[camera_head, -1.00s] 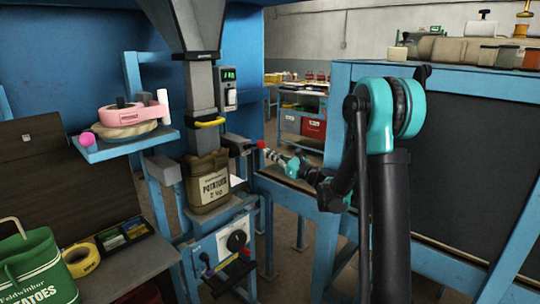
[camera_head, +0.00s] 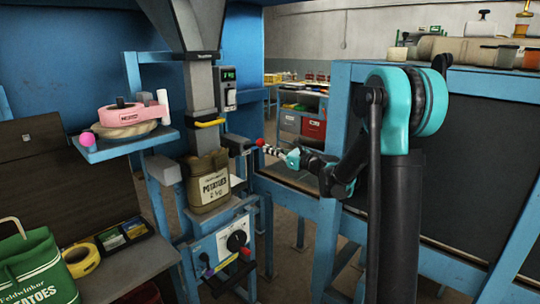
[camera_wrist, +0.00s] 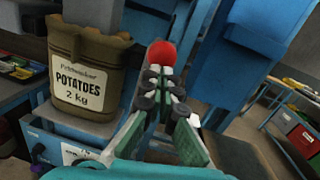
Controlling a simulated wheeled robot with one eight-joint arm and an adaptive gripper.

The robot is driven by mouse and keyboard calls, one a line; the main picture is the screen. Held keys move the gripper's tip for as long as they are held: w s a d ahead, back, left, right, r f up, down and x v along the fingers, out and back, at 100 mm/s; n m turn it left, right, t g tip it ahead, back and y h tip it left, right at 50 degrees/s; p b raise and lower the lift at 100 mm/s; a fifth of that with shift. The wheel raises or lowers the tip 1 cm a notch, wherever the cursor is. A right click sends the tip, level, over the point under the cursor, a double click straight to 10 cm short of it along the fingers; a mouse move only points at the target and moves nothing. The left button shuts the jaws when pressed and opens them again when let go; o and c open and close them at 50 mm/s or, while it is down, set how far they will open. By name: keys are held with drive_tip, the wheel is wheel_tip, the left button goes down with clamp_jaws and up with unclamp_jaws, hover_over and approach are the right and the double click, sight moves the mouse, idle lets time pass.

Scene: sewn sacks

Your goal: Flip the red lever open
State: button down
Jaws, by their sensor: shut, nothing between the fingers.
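The red lever shows as a round red knob (camera_head: 260,142) at the end of a dark arm that sticks out to the right of the filling spout. In the wrist view the red knob (camera_wrist: 160,53) is just beyond my fingertips. My gripper (camera_head: 267,149) comes from the right with its fingers together and nothing between them. In the wrist view my gripper (camera_wrist: 157,76) points at the knob's near side. I cannot tell whether the tips touch it. The lever's arm is mostly hidden in the wrist view.
A control panel (camera_head: 228,244) is lower down. A blue frame (camera_head: 300,200) stands close on the right. A shelf (camera_head: 100,148) with tape is at left.

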drive_tip(key=w+a+r+g+h, duration=0.1)
drive_tip(key=r+g+h, duration=0.1)
drive_tip(key=w+a+r+g+h, duration=0.1)
drive_tip(key=a+r+h, duration=0.1)
drive_tip(key=r+h, duration=0.1)
drive_tip(key=w+a+r+g+h, duration=0.1)
drive_tip(key=r+g+h, duration=0.1)
drive_tip(key=r+h, duration=0.1)
drive_tip(key=shift+w+a+r+m+g, duration=0.2)
drive_tip(key=shift+a+r+m+g, duration=0.05)
drive_tip(key=shift+m+g, duration=0.05)
drive_tip(key=shift+w+a+r+g+h, duration=0.55)
drive_tip(key=shift+w+a+g+h, duration=0.15)
drive_tip(key=shift+a+h, duration=0.25)
drive_tip(key=shift+w+a+r, duration=0.15)
drive_tip(key=shift+w+a, duration=0.25)
